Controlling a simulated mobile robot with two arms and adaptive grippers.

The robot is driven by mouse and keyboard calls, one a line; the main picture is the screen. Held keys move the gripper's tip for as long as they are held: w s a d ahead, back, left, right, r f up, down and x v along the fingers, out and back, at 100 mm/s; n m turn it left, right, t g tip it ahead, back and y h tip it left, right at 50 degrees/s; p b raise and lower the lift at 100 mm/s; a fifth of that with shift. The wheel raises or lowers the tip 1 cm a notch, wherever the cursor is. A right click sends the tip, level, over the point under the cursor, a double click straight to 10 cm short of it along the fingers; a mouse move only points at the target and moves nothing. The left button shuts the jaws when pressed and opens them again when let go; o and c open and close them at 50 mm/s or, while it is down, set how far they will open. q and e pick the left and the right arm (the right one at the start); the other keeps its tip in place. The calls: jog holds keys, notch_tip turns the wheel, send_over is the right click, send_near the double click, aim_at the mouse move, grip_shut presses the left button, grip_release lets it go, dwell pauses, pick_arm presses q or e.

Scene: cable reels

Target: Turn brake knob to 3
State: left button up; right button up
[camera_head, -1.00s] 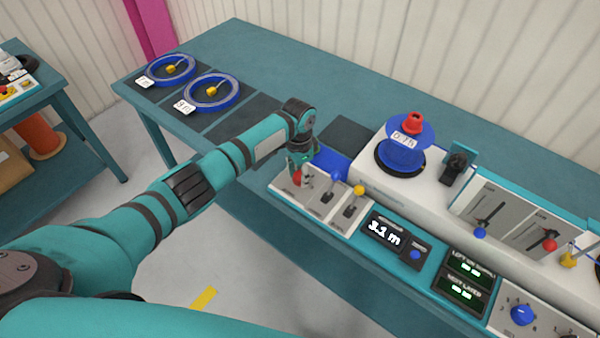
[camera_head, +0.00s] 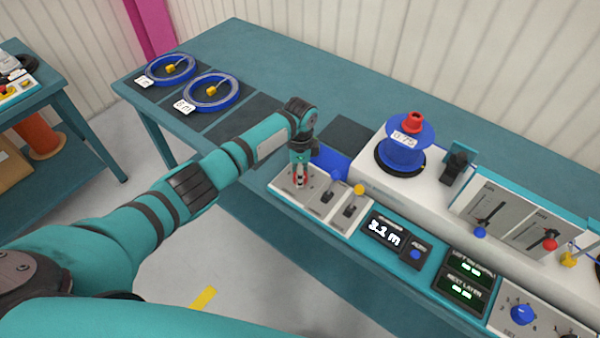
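A blue dial (camera_head: 521,314) with numbers around it sits on a grey panel at the lower right. A second dark knob (camera_head: 570,336) is cut off by the bottom edge; I cannot tell which is the brake knob. My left gripper (camera_head: 300,179) points down at the red-tipped lever (camera_head: 298,183) on the lever panel, far left of the dials. Its fingers partly cover the red tip, and I cannot tell if they are closed on it. My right gripper is out of view.
Blue- and yellow-tipped levers (camera_head: 335,176) stand beside my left gripper. A blue spool (camera_head: 404,150) with a red top sits on the white machine (camera_head: 376,191). A display (camera_head: 385,232) reads about 3.2 m. Two blue cable rings (camera_head: 212,106) lie on mats at the left.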

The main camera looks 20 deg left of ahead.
pick_arm(q)
jog(key=shift+w, duration=0.1)
jog(key=o, duration=1.1)
jog(key=shift+o, duration=0.2)
jog(key=shift+r, duration=0.1)
notch_tip(320, 180, up, 12)
jog(key=shift+w, duration=0.15)
